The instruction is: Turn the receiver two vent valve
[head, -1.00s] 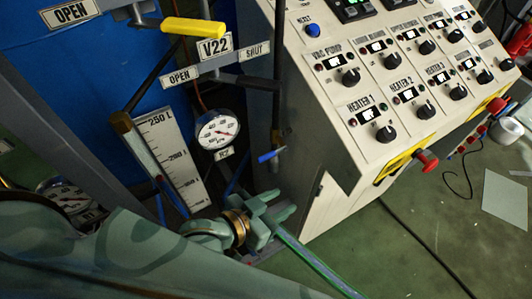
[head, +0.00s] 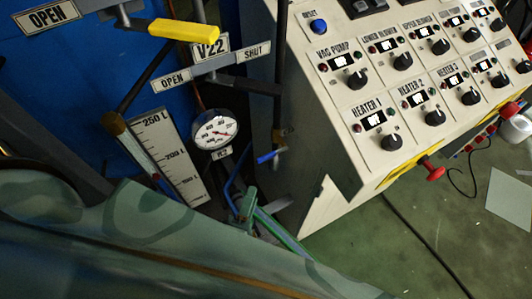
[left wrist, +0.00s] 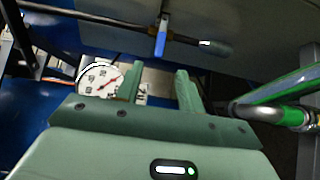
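A small blue valve lever (head: 270,156) sits on a thin dark pipe, right of the R2 gauge (head: 216,132). I cannot read a label on this lever. In the left wrist view, the blue lever (left wrist: 161,38) hangs from the pipe beyond my fingertips, and the gauge (left wrist: 100,79) is behind the left finger. My left gripper (left wrist: 160,82) is open with nothing between its fingers. In the head view, my left gripper (head: 247,207) is below the lever and apart from it, mostly hidden by my arm. My right gripper is out of view.
A yellow handle (head: 184,29) stands above the V22 sign (head: 210,50) with OPEN and SHUT plates. A white level scale (head: 168,157) is left of the gauge. The control panel (head: 345,150) stands close on the right.

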